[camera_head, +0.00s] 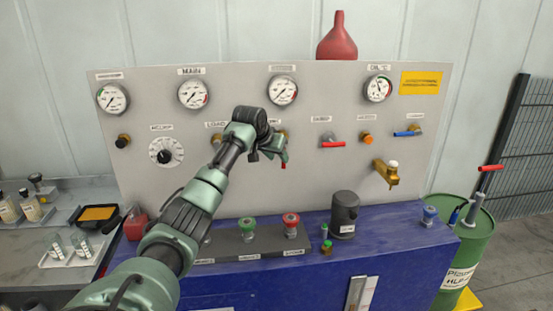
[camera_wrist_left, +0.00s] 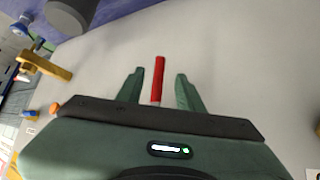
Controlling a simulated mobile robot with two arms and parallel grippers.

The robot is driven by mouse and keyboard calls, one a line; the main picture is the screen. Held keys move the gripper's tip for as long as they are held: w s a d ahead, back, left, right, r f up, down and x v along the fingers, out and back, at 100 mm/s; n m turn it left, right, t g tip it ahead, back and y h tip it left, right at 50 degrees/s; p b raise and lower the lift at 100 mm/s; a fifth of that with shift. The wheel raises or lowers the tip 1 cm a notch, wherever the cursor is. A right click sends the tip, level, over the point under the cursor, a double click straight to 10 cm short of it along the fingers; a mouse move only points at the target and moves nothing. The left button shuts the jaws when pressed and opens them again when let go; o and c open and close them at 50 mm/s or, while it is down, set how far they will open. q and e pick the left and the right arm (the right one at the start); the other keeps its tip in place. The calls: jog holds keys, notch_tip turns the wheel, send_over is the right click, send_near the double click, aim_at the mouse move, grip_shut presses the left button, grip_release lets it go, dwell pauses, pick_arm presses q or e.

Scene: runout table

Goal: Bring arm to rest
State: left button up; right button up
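My left arm reaches in from the lower left to the grey gauge panel (camera_head: 240,88). My left gripper (camera_head: 284,154) is in front of the panel's middle, below the third gauge. In the left wrist view its two green fingers (camera_wrist_left: 159,90) stand apart. A red lever handle (camera_wrist_left: 158,78) lies in the gap between them, with visible space on both sides. Only a red tip (camera_head: 283,165) shows below the gripper in the head view; the valve behind is mostly hidden. My right gripper is not in view.
To the right are another red lever (camera_head: 333,144), an orange knob (camera_head: 367,138), a blue lever (camera_head: 408,133) and a brass tap (camera_head: 386,173). A dark pot (camera_head: 344,214) stands on the blue bench (camera_head: 400,240). A red funnel (camera_head: 338,40) sits above the panel.

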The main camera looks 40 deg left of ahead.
pick_arm(q)
jog(key=shift+s, duration=0.1)
dwell(0.5)
jog(key=s+d+f+m+g, duration=0.15)
jog(key=s+d+f, duration=0.25)
jog(key=d+f, duration=0.45)
jog(key=s+d+f+m+h, duration=0.15)
jog(key=s+d+f, duration=0.25)
jog(key=d+f, duration=0.45)
jog(key=s+d+f+m+g, duration=0.1)
jog(key=s+d+f+m, duration=0.25)
jog(key=d+f, duration=0.5)
jog(key=s+d+f+g, duration=0.1)
jog(key=s+d+f, duration=0.3)
jog(key=s+d, duration=0.8)
jog(key=s+d+r+h, duration=0.1)
jog(key=s, duration=0.8)
jog(key=s+d+r, duration=0.2)
jog(key=s, duration=0.7)
notch_tip(320, 180, down, 31)
jog(key=s+g+b, duration=0.2)
jog(key=g, duration=0.1)
jog(key=s+a+f+b, duration=0.1)
jog(key=s+a+f, duration=0.2)
jog(key=s+f, duration=1.2)
jog(key=shift+s, duration=0.45)
